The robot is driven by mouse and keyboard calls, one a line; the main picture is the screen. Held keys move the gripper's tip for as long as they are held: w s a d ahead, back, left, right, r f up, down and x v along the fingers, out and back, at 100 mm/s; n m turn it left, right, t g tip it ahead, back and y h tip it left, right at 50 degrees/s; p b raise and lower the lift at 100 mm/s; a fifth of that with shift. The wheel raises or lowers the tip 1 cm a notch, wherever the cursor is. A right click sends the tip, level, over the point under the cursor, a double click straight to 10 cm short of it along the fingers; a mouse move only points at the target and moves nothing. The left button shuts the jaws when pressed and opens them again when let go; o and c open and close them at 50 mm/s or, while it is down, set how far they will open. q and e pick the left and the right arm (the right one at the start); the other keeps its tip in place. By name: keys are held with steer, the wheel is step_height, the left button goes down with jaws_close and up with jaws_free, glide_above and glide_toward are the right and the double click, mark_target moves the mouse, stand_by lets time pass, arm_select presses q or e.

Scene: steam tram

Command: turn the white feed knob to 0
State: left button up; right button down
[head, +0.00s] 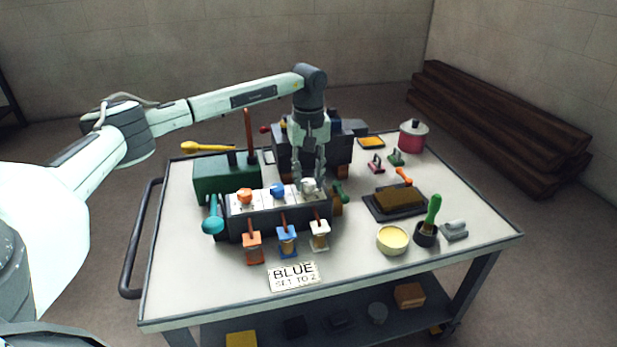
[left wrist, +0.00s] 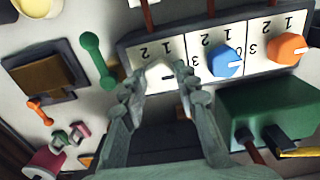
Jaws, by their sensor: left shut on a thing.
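The white feed knob (head: 309,187) is at the right end of the dark control box (head: 274,225), on a white dial plate. My left gripper (head: 314,178) reaches down from above and is shut on the knob. In the left wrist view the white knob (left wrist: 158,71) sits between the fingertips (left wrist: 160,76), which hide part of it. The digits 1 and 2 show on its plate; the 0 and the knob's exact setting cannot be made out. My right gripper is not in view.
A blue knob (head: 278,190) and an orange knob (head: 245,196) sit left of the white one. A green box (head: 215,178) and a dark machine (head: 285,152) stand close behind. A sign (head: 294,277) reads "BLUE SET TO 2".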

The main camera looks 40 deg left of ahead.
mark_target(309, 182)
arm_select(q)
steer(key=o, duration=1.2)
steer(key=shift+c, duration=0.2)
step_height(309, 182, up, 12)
